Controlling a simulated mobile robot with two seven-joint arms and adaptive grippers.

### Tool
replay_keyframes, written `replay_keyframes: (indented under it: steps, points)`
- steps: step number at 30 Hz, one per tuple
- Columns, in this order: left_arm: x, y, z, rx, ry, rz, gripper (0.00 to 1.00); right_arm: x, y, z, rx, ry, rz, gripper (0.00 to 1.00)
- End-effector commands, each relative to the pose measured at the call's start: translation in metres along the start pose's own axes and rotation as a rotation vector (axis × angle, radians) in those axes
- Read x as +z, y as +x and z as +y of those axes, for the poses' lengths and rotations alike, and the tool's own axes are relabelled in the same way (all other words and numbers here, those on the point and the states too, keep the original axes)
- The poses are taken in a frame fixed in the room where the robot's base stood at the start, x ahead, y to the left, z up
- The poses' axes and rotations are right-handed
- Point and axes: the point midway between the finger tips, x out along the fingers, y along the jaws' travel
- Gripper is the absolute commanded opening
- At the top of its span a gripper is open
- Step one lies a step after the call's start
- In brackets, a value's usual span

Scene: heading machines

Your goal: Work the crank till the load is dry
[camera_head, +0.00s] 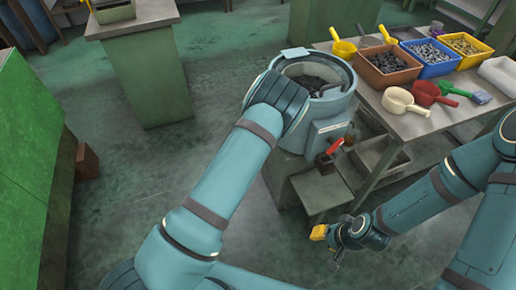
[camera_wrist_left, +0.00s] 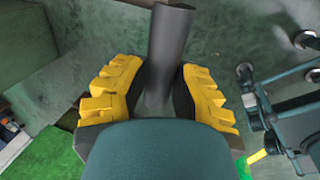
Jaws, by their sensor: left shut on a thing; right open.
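The round blue-grey drum machine (camera_head: 345,101) stands at the top centre, open at the top, with a dark load (camera_head: 316,82) of small pieces inside. Whether the load is wet or dry cannot be told. My left arm reaches the drum's left side and hides its own gripper and the crank in the head view. In the left wrist view, my left gripper (camera_wrist_left: 158,95) has its yellow-padded fingers shut on a dark grey bar, apparently the crank handle (camera_wrist_left: 172,40). My right gripper (camera_head: 330,243) is open and empty, low in front of the machine.
A red-handled lever (camera_head: 335,147) sits on the machine's front above a small green stand (camera_head: 322,192). The table (camera_head: 433,122) at right holds orange (camera_head: 388,66), blue (camera_head: 431,57) and yellow (camera_head: 466,47) bins, scoops and a brush. Green cabinets (camera_head: 30,150) stand at left; floor between is clear.

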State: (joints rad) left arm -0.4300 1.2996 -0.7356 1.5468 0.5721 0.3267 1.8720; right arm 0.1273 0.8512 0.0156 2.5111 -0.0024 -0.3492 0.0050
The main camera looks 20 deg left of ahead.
Motion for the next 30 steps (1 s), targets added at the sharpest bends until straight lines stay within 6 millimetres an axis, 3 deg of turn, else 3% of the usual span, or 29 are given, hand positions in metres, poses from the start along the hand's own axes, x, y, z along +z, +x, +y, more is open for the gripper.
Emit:
replay_keyframes:
  steps: [13, 14, 16, 26, 30]
  points:
    - [-0.001, 0.004, -0.004, -0.006, 0.0, 0.002, 0.0, 0.0, 0.001, 0.0, 0.0, 0.0, 0.001, 0.34]
    - [-0.001, 0.004, -0.004, -0.006, 0.0, 0.002, 0.39, 0.0, 0.001, 0.0, 0.0, 0.0, 0.001, 0.34]
    - [-0.001, 0.004, -0.004, -0.006, 0.0, 0.002, 0.61, 0.0, 0.001, 0.001, 0.0, 0.0, 0.001, 0.34]
    - [0.0, 0.001, -0.002, -0.002, 0.0, 0.001, 0.61, 0.0, 0.001, 0.0, 0.0, 0.0, 0.001, 0.34]
    - [0.001, -0.011, -0.002, -0.001, 0.001, 0.0, 0.61, 0.0, 0.001, 0.0, 0.0, 0.0, 0.001, 0.34]
